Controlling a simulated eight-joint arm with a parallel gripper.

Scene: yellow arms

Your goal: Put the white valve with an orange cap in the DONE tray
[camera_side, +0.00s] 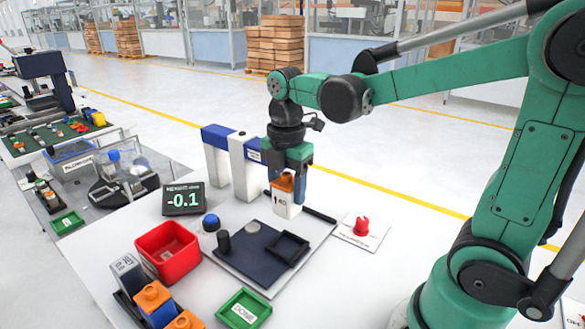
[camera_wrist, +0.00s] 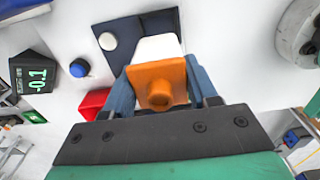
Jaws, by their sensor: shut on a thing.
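The white valve with an orange cap (camera_side: 287,208) is held between the blue fingers of my gripper (camera_side: 288,186), above the far part of the dark test plate (camera_side: 240,262). In the wrist view, the orange cap (camera_wrist: 160,84) faces the camera between the two fingers of my gripper (camera_wrist: 161,88), with the white body beyond it. The green DONE tray (camera_side: 228,311) lies on the white table at the front, left of and nearer than the plate. It looks empty.
A red bin (camera_side: 168,250) stands left of the plate, with a blue button (camera_side: 211,222) and a display reading -0.1 (camera_side: 183,199) behind. Blue valves with orange caps (camera_side: 155,299) stand at the front left. A red knob (camera_side: 361,227) sits right of the plate.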

